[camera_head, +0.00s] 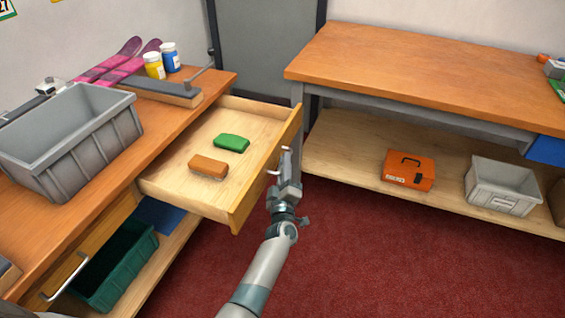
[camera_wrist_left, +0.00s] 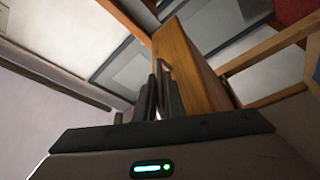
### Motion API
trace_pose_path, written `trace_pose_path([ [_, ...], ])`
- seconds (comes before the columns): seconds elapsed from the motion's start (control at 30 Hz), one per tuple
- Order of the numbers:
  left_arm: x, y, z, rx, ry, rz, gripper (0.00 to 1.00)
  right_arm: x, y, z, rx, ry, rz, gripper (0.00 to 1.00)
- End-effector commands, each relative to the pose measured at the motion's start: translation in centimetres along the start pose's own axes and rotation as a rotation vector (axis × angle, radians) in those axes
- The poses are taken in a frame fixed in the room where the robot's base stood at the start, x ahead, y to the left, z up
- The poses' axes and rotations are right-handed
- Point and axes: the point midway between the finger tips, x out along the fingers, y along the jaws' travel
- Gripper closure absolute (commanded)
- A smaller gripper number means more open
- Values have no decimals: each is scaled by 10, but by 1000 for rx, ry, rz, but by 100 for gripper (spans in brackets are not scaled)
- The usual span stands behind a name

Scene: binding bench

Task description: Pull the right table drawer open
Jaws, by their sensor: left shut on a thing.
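The right table drawer (camera_head: 185,185) stands well out from the bench on the left, and its inside is in plain view. A green block (camera_head: 231,142) and an orange-brown block (camera_head: 208,166) lie in it, apart from each other. My left gripper (camera_head: 284,163) is at the outer face of the drawer front (camera_head: 262,170), shut on the drawer's metal handle (camera_head: 274,171). In the left wrist view the handle (camera_wrist_left: 163,70) sits between the two dark fingers, with the wooden drawer front (camera_wrist_left: 188,65) beside it. My right gripper is in neither view.
A grey bin (camera_head: 70,140), pink skis (camera_head: 120,60) and two jars stand on the bench. A shut left drawer with a handle (camera_head: 65,277) and a green crate (camera_head: 115,265) are below. An orange toolbox (camera_head: 408,170) and pale bin (camera_head: 500,185) sit under another table. Red floor is clear.

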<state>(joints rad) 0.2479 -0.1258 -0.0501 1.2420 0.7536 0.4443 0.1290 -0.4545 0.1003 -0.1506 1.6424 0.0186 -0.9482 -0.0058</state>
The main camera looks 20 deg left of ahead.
Motion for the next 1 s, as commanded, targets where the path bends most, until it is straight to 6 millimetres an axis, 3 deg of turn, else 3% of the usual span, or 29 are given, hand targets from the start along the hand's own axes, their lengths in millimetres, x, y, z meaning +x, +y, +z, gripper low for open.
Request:
trace_pose_path([
  [0.1, 0, -1, 0, 0, -2, -1, 100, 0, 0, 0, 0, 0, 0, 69],
  [0.13, 0, -1, 0, 0, -2, -1, 86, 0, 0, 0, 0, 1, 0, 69],
  [0.17, 0, -1, 0, 0, -2, -1, 83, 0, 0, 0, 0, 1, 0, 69],
  [0.67, -7, 0, 0, -1, 0, -1, 83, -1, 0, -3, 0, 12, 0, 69],
  [0.87, -26, 0, -1, -1, -1, -2, 83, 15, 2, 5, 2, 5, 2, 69],
  [1.0, -51, 0, 0, 0, -2, -3, 83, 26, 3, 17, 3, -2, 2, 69],
])
